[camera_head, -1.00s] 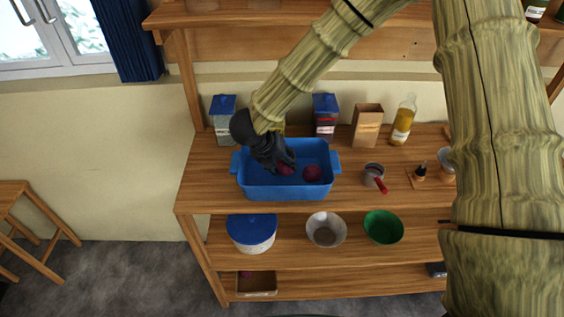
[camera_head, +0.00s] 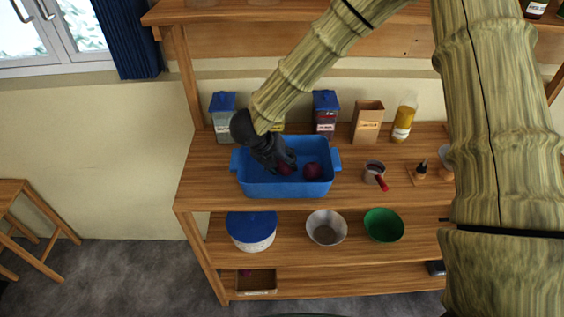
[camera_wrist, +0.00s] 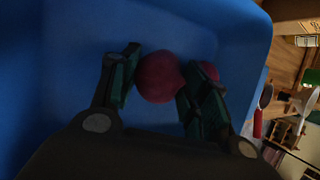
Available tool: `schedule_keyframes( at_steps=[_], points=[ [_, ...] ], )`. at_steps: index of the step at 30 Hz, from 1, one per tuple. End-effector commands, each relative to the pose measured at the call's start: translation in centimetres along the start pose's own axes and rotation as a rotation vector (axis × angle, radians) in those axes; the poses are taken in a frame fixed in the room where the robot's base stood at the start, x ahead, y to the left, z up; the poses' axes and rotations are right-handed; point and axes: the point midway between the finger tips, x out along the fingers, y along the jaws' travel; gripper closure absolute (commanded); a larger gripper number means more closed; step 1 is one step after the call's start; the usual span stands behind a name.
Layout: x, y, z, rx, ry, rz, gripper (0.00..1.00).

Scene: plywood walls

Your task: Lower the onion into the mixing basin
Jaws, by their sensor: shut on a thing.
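The mixing basin is a blue rectangular tub (camera_head: 288,188) with side handles on the wooden worktop. I cannot tell whether the held onion touches the basin floor.
Blue-lidded jars (camera_head: 325,115), a cardboard box (camera_head: 367,122) and a yellow bottle (camera_head: 404,120) stand behind the basin. A blue-lidded tub (camera_head: 251,232), a grey bowl (camera_head: 326,228) and a green bowl (camera_head: 383,226) sit below.

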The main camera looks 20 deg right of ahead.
Motion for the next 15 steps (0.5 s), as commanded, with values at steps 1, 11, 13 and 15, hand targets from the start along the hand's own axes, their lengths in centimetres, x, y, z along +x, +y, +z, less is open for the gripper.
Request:
schedule_keyframes(
  at_steps=[1, 11, 13, 15],
  points=[
    [0.08, 0.04, -0.02, 0.000, 0.000, 0.000, 0.80],
    [0.40, 0.16, -0.16, 0.000, 0.000, 0.000, 0.80],
    [0.45, 0.18, -0.18, 0.000, 0.000, 0.000, 0.80],
    [0.47, 0.19, -0.19, 0.000, 0.000, 0.000, 0.80]
  ],
)
